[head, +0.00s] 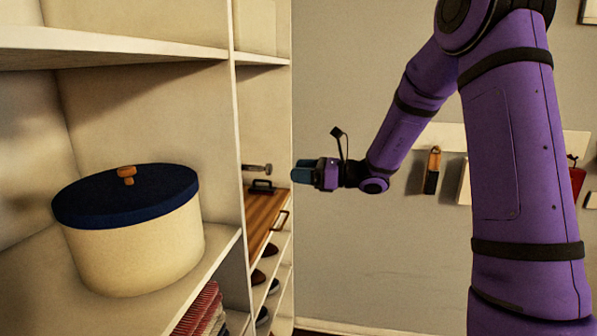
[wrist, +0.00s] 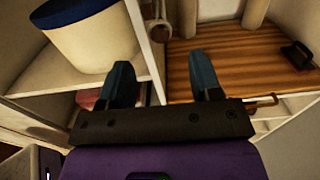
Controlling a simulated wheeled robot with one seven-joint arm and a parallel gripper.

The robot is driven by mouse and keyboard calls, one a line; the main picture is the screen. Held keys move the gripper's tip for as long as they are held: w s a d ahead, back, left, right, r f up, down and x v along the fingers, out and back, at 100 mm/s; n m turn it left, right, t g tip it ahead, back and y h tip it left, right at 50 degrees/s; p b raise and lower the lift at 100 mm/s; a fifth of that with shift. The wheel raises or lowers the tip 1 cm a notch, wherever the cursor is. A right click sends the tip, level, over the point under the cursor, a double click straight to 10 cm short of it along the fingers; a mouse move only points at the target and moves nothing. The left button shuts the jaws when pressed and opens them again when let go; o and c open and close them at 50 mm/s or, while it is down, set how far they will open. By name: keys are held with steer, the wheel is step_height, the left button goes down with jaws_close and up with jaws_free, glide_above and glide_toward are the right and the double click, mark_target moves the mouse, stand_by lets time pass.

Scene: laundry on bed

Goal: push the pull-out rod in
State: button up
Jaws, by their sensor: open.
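The pull-out rod (head: 257,168) is a short metal-coloured bar sticking out inside the right section of the shelving, just above a wooden board. In the wrist view, what looks like the rod (wrist: 159,26) shows its rounded end near the top, beside the white upright panel. My gripper (head: 301,172) is in front of the shelving, to the right of the rod and apart from it. In the wrist view my gripper (wrist: 164,80) has its two blue-grey fingers spread with nothing between them. The rod's end lies beyond the fingertips, roughly in line with the gap.
A cream box with a navy lid (head: 127,230) stands on the left shelf. The white upright (head: 239,130) divides the sections. Shoes sit lower down; items hang on the wall at right.

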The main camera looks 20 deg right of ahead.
mark_target(271, 168)
steer(key=shift+d, duration=0.15)
steer(key=x, duration=0.9)
stand_by(0.5)
steer(key=shift+c, duration=0.4)
